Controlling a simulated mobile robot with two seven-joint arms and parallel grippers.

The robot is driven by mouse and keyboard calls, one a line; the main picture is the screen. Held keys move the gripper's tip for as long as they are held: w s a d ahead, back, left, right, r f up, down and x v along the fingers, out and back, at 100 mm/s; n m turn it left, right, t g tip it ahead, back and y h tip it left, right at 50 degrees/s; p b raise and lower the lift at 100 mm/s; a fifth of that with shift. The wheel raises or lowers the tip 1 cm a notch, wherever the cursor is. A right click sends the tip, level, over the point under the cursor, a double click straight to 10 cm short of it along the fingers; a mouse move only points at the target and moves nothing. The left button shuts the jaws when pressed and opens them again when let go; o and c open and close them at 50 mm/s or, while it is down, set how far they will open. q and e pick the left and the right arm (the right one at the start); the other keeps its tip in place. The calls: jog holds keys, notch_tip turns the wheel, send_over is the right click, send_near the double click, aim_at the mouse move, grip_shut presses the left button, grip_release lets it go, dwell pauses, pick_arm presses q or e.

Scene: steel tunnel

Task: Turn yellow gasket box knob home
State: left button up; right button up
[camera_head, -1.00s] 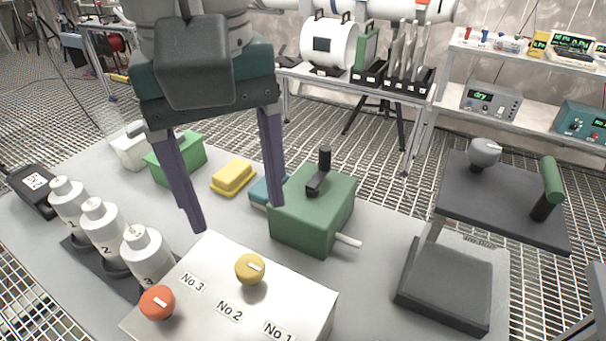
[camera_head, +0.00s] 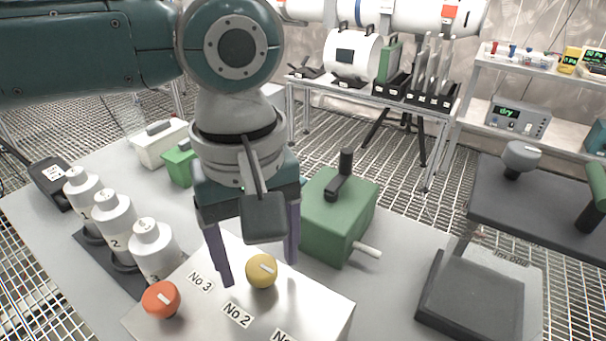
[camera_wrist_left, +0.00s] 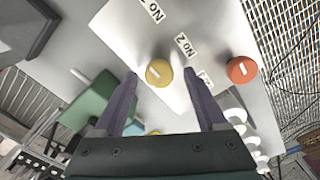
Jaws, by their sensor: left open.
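The yellow knob (camera_head: 262,270) with a white pointer mark sits on top of a pale box (camera_head: 310,300) bearing labels such as No 3 and No 2. An orange knob (camera_head: 161,299) is on the same box to the left. My left gripper (camera_head: 260,272) is open, its purple fingers pointing down on either side of the yellow knob in the head view. In the left wrist view the yellow knob (camera_wrist_left: 159,73) shows between and just beyond the open fingertips (camera_wrist_left: 160,75). Contact cannot be seen. My right gripper is not in view.
A green box (camera_head: 335,225) with a black lever stands just behind and right. Numbered white bottles (camera_head: 115,220) stand at left. A black press-like stand (camera_head: 475,295) is at right. Some bare table lies between the green box and the stand.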

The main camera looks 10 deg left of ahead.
pick_arm(q)
grip_shut()
dwell(0.5)
